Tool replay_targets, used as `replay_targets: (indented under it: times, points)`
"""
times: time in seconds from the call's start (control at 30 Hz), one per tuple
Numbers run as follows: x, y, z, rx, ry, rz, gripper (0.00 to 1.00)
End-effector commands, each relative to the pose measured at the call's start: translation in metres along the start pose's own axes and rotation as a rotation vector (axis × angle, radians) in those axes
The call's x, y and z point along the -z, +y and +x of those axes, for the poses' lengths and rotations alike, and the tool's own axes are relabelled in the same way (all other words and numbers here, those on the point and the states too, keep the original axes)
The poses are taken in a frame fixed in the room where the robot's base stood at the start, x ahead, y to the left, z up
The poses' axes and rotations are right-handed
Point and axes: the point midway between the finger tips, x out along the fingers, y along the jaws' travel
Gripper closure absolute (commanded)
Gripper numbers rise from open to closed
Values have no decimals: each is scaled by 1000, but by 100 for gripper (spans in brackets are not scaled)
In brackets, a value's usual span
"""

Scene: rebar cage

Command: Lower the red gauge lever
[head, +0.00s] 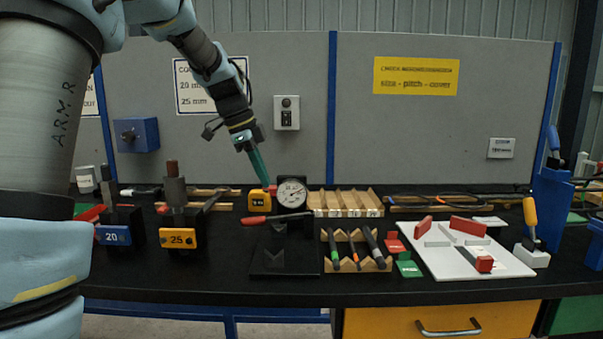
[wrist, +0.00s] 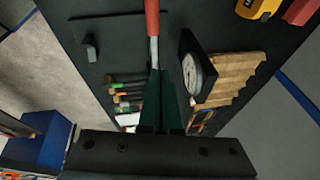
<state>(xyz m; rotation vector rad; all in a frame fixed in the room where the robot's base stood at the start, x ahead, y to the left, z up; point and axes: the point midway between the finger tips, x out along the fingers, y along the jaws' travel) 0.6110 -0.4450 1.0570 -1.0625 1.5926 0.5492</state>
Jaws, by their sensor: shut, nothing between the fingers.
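The dial gauge (head: 292,193) stands on a black base plate (head: 284,262) on the bench, and its white dial also shows in the wrist view (wrist: 193,74). Its lever has a red grip (head: 257,220) at the left and a thin metal rod running right, roughly level. The red grip (wrist: 152,17) is at the top of the wrist view, with its rod pointing towards my fingertips. My gripper (head: 264,182) is shut and empty, pointing down above the lever, left of the dial. In the wrist view its green fingers (wrist: 157,78) overlap the rod's end; I cannot tell whether they touch.
A yellow tape measure (head: 259,201) sits close left of the gauge. A slotted wooden rack (head: 345,203) is at its right, and a marker rack (head: 357,262) is in front right. The blue 20 block (head: 114,235) and orange 25 block (head: 181,239) stand left. A white board (head: 460,250) lies right.

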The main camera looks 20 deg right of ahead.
Motion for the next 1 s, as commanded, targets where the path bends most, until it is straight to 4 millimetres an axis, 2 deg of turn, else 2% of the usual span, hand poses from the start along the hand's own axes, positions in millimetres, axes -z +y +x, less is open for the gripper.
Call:
replay_targets:
  times: [0.03,0.3,0.6,1.0]
  points:
    - [-13,3,11,8,40,-13,100]
    - [-39,9,27,34,236,-38,100]
    - [-50,12,35,36,268,-37,100]
    - [-52,13,36,35,267,-37,100]
